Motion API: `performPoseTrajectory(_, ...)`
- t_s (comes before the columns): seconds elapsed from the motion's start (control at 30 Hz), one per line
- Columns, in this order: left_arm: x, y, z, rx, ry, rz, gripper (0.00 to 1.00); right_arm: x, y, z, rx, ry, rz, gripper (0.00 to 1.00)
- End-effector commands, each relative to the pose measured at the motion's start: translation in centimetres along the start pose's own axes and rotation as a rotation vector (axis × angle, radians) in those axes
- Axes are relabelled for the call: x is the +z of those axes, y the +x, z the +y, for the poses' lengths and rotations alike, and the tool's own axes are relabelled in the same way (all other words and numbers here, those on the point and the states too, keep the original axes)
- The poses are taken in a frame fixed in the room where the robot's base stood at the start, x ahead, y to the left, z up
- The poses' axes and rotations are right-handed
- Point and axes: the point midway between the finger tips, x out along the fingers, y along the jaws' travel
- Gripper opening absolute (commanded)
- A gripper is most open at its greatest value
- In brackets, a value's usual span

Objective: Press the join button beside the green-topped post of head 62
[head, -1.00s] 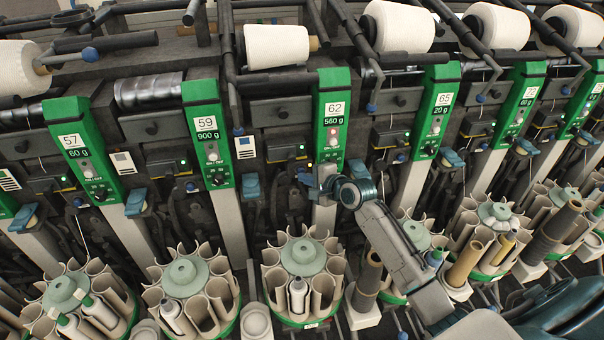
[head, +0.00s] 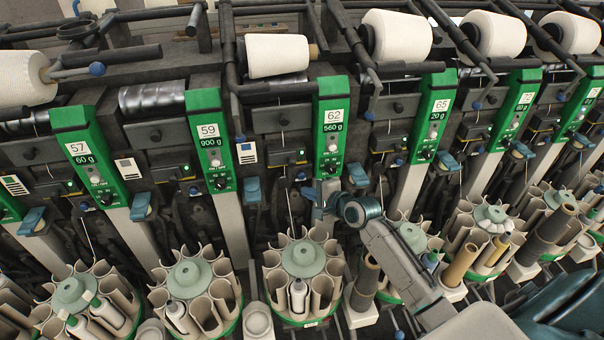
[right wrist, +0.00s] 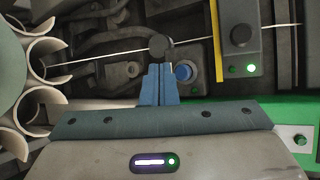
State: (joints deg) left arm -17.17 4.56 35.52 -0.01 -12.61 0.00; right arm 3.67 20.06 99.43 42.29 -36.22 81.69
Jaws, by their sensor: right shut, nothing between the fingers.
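My right gripper (head: 319,194) is at the lower end of this post's green top. In the right wrist view its blue fingers (right wrist: 160,84) are shut and empty, with the tips by a round black knob (right wrist: 160,47). A round blue button (right wrist: 184,72) with a small green light sits just right of the fingertips. I cannot tell whether the fingers touch anything. My left gripper is not in view.
A thread crosses behind the black knob. A box with a yellow edge (right wrist: 218,38) and lit green lamp is to the right. Carousels of tubes (head: 303,258) stand below the posts. Posts 59 (head: 210,140) and 65 (head: 436,115) flank head 62.

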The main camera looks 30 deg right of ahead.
Motion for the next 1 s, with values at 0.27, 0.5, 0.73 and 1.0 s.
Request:
performPoseTrajectory(0.27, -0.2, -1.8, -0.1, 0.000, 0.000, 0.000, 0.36, 1.0, -1.9, 0.8, 0.000, 0.000, 0.000, 0.00)
performPoseTrajectory(0.5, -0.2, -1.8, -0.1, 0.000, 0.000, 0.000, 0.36, 1.1, -1.9, 1.1, -0.001, -0.001, 0.000, 0.00)
performPoseTrajectory(0.73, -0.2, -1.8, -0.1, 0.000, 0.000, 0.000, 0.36, 1.1, -1.9, 1.0, -0.001, 0.000, 0.000, 0.00)
performPoseTrajectory(1.0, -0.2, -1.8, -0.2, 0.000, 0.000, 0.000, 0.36, 1.1, -1.9, 1.0, -0.001, 0.000, 0.000, 0.00)
